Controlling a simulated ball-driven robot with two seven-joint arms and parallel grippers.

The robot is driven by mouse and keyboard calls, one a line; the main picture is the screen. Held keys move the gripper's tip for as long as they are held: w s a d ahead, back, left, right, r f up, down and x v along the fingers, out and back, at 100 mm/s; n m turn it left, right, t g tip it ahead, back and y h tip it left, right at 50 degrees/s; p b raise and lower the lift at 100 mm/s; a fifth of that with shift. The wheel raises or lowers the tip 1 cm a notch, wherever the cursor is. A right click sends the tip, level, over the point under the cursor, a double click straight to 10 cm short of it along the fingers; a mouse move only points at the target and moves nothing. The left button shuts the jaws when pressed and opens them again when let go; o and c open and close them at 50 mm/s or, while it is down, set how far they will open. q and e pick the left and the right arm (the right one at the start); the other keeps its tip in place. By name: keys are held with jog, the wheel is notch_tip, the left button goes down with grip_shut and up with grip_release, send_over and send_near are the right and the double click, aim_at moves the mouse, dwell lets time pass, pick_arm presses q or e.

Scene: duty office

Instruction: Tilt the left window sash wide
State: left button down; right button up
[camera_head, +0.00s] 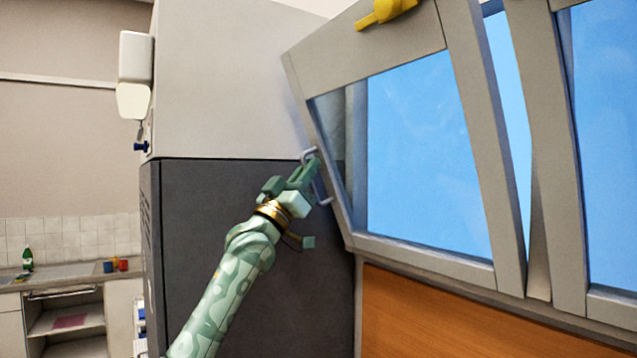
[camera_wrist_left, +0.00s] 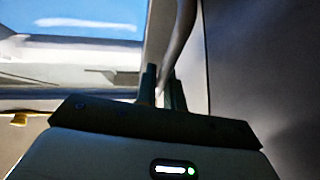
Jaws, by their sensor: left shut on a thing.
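The left window sash (camera_head: 478,150) has a grey frame around blue panes and stands tilted out from the window wall. A grey bar handle (camera_head: 323,197) sits on its left edge. My left gripper (camera_head: 311,174) is shut on this handle, with the fingers hiding its middle. In the left wrist view the two dark fingers (camera_wrist_left: 162,88) close around the curved handle bar (camera_wrist_left: 182,42). A yellow part (camera_head: 386,12) is fixed on the sash's upper frame. My right gripper is in neither view.
A tall cabinet (camera_head: 215,75), light above and dark below, stands close behind my left arm. A wooden panel (camera_head: 430,320) lies below the sash. A kitchen counter (camera_head: 65,272) with a green bottle (camera_head: 27,259) is far left.

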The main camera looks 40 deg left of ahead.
pick_arm(q)
jog(key=c, duration=1.5)
grip_release()
jog(key=shift+f, duration=0.1)
jog(key=b+v, duration=0.6)
jog(key=v, duration=1)
jog(key=shift+s+f+b, duration=0.1)
jog(key=shift+s+b, duration=0.05)
jog(key=shift+b, duration=0.2)
